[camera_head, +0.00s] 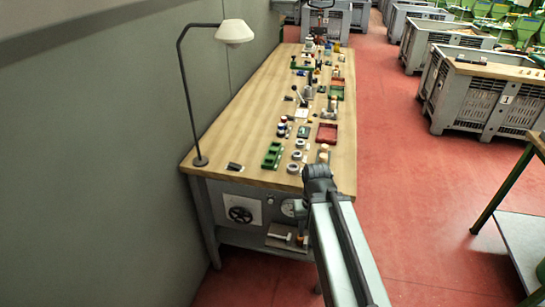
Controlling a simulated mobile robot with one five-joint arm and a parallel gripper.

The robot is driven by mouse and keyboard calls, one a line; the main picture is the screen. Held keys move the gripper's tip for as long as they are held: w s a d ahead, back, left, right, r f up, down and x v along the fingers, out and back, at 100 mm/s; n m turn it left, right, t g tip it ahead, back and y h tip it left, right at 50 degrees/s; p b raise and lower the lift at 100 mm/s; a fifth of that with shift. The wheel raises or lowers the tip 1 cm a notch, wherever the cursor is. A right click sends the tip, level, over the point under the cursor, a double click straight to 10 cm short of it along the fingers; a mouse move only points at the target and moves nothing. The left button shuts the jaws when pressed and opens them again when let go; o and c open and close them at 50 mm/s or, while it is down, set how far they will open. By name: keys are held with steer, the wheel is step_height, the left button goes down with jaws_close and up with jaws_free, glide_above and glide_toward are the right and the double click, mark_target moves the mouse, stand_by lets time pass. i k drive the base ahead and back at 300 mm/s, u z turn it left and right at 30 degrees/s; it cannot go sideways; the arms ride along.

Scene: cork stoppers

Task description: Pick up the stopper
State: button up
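My arm reaches from the lower right to the near right end of the long wooden workbench (234,142). My gripper (318,172) is dark, at or above that edge. Its fingers are too small and too hidden by my own wrist to tell open from shut. A small pale tan piece, which looks like a cork stopper (323,156), shows just beyond my gripper. It seems upright on the bench. Whether my gripper touches it cannot be told. Part of it may be hidden behind my wrist.
Left of my gripper are grey rings (297,156) and a green tray (272,155). A red tray (327,134) lies beyond. Several small items crowd the bench's right side. A lamp (234,32) stands at left. The bench's left half is mostly clear. Grey crates (485,95) stand right.

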mark_target(300, 240)
steer(key=u, duration=3.55)
steer(key=i, duration=0.45)
steer(key=z, duration=2.8)
steer(key=i, duration=0.5)
steer(key=z, duration=0.05)
